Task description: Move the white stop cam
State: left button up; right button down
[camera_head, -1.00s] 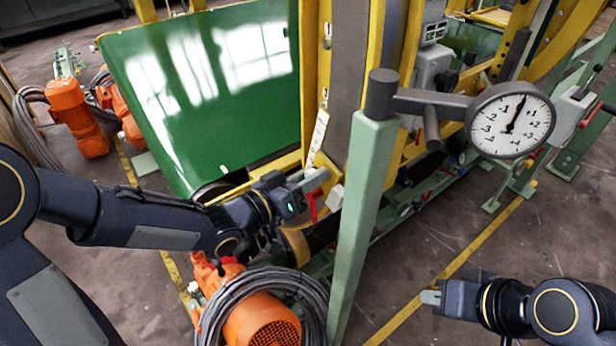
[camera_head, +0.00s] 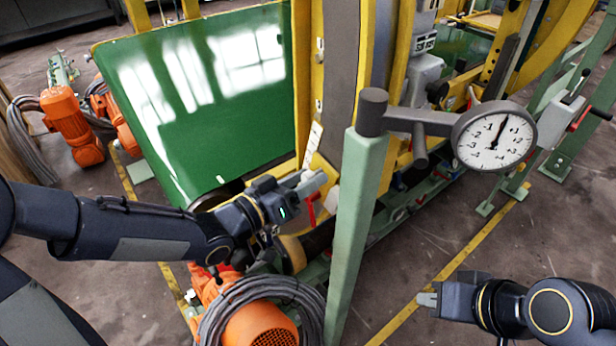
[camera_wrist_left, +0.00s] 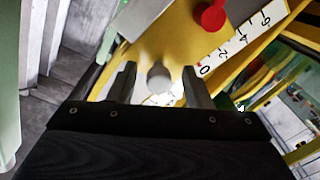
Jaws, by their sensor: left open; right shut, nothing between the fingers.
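A small white block, apparently the white stop cam (camera_head: 332,199), sits low on the yellow frame, just right of my left gripper (camera_head: 314,182), partly behind the green post. In the left wrist view a pale rounded piece (camera_wrist_left: 158,77), likely the same cam, shows between the two open fingers of my left gripper (camera_wrist_left: 160,82). I cannot tell whether the fingers touch it. A red handle (camera_head: 312,207) hangs beside the fingertips, and a red knob (camera_wrist_left: 211,16) shows in the wrist view. My right gripper (camera_head: 428,299) is shut and empty, at the lower right.
A green post (camera_head: 355,220) with a dial gauge (camera_head: 494,136) stands right of my left gripper. A numbered scale (camera_wrist_left: 228,48) lies beside the cam. An orange motor with coiled cable (camera_head: 262,325) is below my left arm. A green panel (camera_head: 200,130) stands behind it.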

pick_arm(q)
jog(key=v, duration=0.7)
dwell(0.3)
jog(key=a+r+n+t+y+p, duration=0.1)
jog(key=a+r+n+y+p, duration=0.15)
jog(key=a+y, duration=0.35)
jog(key=a+r+n+y+p, duration=0.1)
jog(key=a+n+y+p, duration=0.15)
jog(key=a+y, duration=0.4)
jog(key=s+a+r+g+h+p, duration=0.1)
jog(key=s+a+g+p, duration=0.1)
jog(key=s, duration=0.7)
jog(key=s+a+r+n+g+h+p, duration=0.1)
jog(key=s+g+p, duration=0.2)
jog(key=s, duration=0.6)
jog(key=shift+a+n+g, duration=0.3)
jog(key=shift+a+g, duration=0.1)
jog(key=shift+g, duration=0.3)
jog(key=shift+r, duration=0.1)
